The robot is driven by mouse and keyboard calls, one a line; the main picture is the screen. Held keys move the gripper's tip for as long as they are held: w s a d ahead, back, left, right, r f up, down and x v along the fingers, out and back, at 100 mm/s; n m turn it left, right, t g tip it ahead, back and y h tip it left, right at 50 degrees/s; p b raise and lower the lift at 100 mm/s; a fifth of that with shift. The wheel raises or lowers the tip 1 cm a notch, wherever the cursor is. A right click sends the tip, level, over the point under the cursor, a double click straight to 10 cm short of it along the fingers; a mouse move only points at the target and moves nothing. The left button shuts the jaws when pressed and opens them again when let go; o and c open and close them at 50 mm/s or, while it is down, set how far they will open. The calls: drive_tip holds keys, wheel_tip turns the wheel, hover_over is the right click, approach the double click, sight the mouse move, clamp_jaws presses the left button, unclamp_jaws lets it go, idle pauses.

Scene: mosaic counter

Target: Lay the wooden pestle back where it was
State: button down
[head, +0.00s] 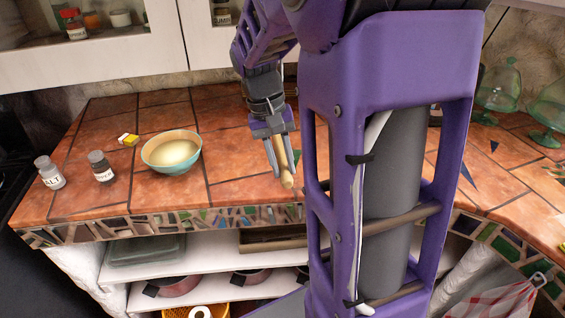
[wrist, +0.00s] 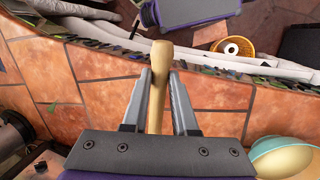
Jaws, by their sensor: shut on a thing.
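The wooden pestle (head: 284,166) is a pale, smooth stick with a rounded thick end. My gripper (head: 274,140) is shut on it near the counter's front edge, in the middle of the head view. The pestle's thick end points down and toward the front edge. In the wrist view the pestle (wrist: 158,85) runs lengthwise between the two fingers of my gripper (wrist: 158,95). Its far end reaches past the fingertips toward the mosaic edge. I cannot tell whether its lower end touches the tiles.
A teal bowl (head: 161,164) with cream-coloured insides stands left on the tiled counter (head: 235,165). Further left are a pepper shaker (head: 101,167), a salt shaker (head: 49,173) and a small yellow box (head: 128,140). Green glassware (head: 548,112) stands right. Tiles between bowl and gripper are clear.

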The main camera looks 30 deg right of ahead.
drive_tip(key=shift+w+a+b+x, duration=0.1)
drive_tip(key=shift+w+b+x, duration=0.05)
drive_tip(key=shift+b+x, duration=0.65)
drive_tip(key=shift+w+a+b+x, duration=0.15)
drive_tip(key=shift+b+x, duration=0.5)
drive_tip(key=shift+x, duration=0.2)
drive_tip(key=shift+w+a+b+x, duration=0.1)
drive_tip(key=shift+w+b+x, duration=0.05)
drive_tip(key=shift+b+x, duration=0.65)
drive_tip(key=shift+s+f, duration=0.1)
drive_tip(key=shift+f, duration=0.4)
drive_tip(key=c, duration=0.6)
unclamp_jaws()
drive_tip(key=p+v, duration=0.3)
drive_tip(key=v, duration=1.4)
drive_tip(key=shift+r+p, duration=0.25)
drive_tip(key=shift+p, duration=0.1)
